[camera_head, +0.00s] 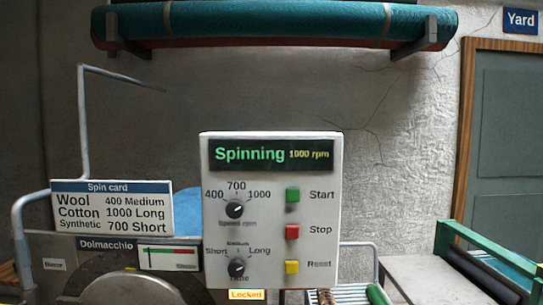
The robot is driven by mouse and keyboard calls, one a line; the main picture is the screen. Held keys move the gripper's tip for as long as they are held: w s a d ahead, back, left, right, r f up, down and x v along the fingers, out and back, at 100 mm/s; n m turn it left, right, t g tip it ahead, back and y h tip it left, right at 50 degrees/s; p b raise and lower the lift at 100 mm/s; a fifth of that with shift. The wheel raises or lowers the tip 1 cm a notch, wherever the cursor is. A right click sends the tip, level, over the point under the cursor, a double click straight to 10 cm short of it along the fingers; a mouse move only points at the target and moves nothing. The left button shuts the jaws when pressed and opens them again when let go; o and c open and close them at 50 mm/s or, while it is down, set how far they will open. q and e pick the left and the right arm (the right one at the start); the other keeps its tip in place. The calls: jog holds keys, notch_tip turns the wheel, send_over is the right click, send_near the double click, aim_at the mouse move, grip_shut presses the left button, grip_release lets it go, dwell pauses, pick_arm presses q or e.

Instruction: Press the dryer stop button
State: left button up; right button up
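The dryer's control panel (270,265) is a pale upright box in the middle of the head view. The display (271,154) reads "Spinning 1000 rpm". The speed knob (235,209) and the time knob (237,267) are on the left of the panel. An orange label (246,295) below reads "Locked". Neither of my grippers is in view.
A spin card sign (155,208) and the grey machine (50,248) marked "Dolmacchio" stand left of the panel. A green-framed roller device (488,253) is at lower right, before a grey door (510,150). A rolled teal rug (275,20) rests on wall brackets above.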

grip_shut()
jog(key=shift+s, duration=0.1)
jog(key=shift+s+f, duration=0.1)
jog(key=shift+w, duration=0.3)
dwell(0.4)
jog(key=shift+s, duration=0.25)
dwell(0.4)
